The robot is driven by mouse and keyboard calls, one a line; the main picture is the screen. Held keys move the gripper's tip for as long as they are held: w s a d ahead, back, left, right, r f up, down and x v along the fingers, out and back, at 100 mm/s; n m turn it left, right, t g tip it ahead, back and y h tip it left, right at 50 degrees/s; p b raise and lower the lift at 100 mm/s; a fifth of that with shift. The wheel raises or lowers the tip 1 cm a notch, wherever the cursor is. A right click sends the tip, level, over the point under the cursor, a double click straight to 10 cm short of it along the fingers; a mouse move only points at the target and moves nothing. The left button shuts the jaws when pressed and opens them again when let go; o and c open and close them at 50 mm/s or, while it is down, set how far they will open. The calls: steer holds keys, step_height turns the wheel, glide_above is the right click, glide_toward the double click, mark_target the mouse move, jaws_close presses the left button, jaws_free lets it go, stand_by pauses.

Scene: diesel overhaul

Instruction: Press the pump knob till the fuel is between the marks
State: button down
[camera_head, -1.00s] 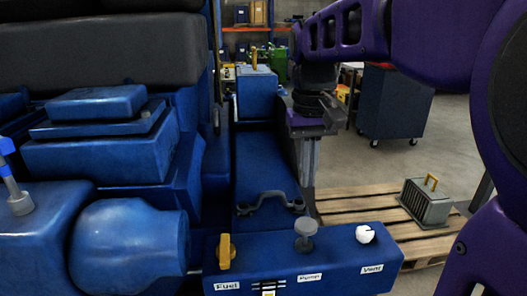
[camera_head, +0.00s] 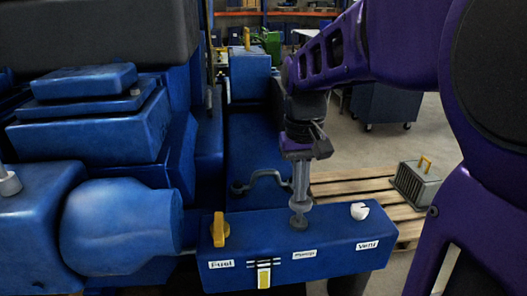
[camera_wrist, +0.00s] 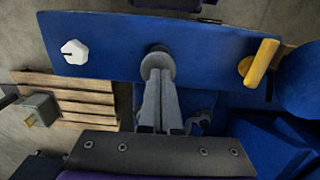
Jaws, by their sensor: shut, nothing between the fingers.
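The blue box (camera_head: 340,243) has labels reading Fuel, Pump and Vent. The grey pump knob (camera_head: 299,223) stands at its middle, and its round head shows in the wrist view (camera_wrist: 158,58). My gripper (camera_head: 300,199) is shut and empty, pointing down, its tips right over the knob's head; whether they touch it I cannot tell. The exact level against the marks is too small to read.
A yellow fuel handle (camera_head: 220,230) stands left of the knob and a white vent knob (camera_head: 359,211) right of it. A bent grey pipe (camera_head: 264,177) lies behind the box. Blue engine parts (camera_head: 118,225) fill the left. A pallet (camera_head: 360,190) carrying a grey yellow-handled part (camera_head: 416,185) is behind right.

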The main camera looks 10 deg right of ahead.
steer(key=shift+s+f+b, duration=0.1)
steer(key=shift+f+b, duration=0.6)
steer(key=shift+f, duration=1.1)
steer(key=shift+r+p, duration=0.5)
steer(key=shift+p, duration=0.05)
step_height(320, 180, up, 14)
steer(key=p, duration=0.4)
steer(key=shift+a+f, duration=0.15)
steer(key=shift+f, duration=0.1)
steer(key=shift+p, duration=0.4)
steer(key=shift+d+f+n+b, duration=0.1)
steer(key=shift+f+n+b, duration=0.4)
steer(key=shift+f+n, duration=0.8)
steer(key=shift+d+f+n+b, duration=0.1)
steer(key=shift+f+n+b, duration=0.5)
steer(key=shift+f, duration=1.25)
steer(key=shift+d+f+n+b, duration=0.1)
steer(key=shift+f+n+b, duration=0.3)
steer(key=shift+f+n, duration=0.95)
